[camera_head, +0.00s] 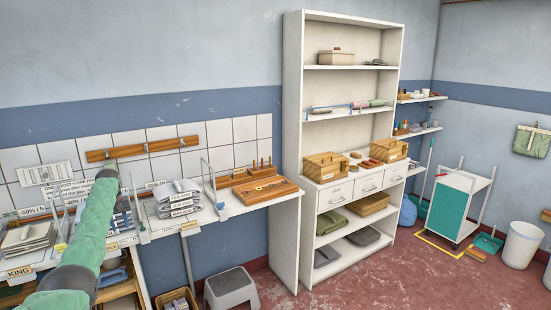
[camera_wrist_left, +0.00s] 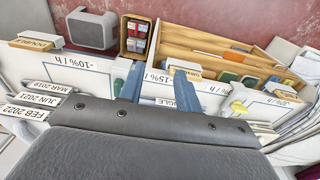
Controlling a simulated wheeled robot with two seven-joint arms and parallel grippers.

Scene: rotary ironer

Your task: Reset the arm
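My left arm (camera_head: 90,240) in a green sleeve comes in from the lower left of the head view and reaches up over the wall counter. Its dark gripper end (camera_head: 110,170) is in front of the tiled wall, just below the wooden rail. In the left wrist view the two blue-grey fingers of my left gripper (camera_wrist_left: 160,84) stand apart with nothing visible between them. The labelled front edge of the counter (camera_wrist_left: 90,68) shows behind them. My right arm and gripper are in neither view.
The counter holds folded grey stacks (camera_head: 178,198), wire dividers and a wooden board (camera_head: 264,190). A wooden rail (camera_head: 145,148) runs along the tiles. A grey stool (camera_head: 231,288) and tall white shelf unit (camera_head: 292,120) stand to the right. Red floor (camera_head: 400,275) is open in front.

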